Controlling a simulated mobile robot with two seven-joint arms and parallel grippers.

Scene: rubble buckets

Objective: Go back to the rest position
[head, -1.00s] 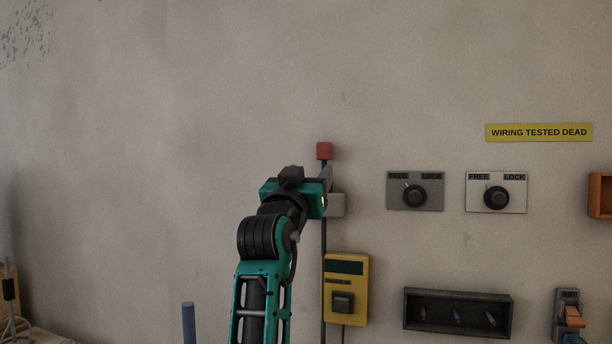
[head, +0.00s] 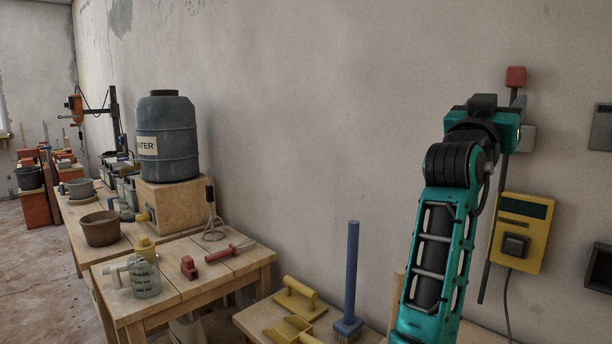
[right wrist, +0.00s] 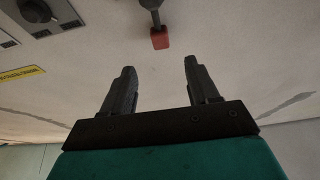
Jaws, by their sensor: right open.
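My right arm reaches up to the wall in the head view. Its gripper is open and empty in the right wrist view (right wrist: 160,68), with its two dark fingers apart. In the head view the fingers are mostly hidden behind the teal wrist. A lever with a red end block (head: 515,76) is on the wall just beyond the wrist. In the right wrist view the red block (right wrist: 160,39) lies ahead of the gap between the fingertips, apart from both. My left gripper is not in view.
A yellow box with a dark button (head: 522,232) hangs on the wall right of my forearm. A bench (head: 215,262) with tools and a water barrel (head: 167,140) stands left. A lower table in front holds yellow floats (head: 299,298) and a blue-handled brush (head: 351,280).

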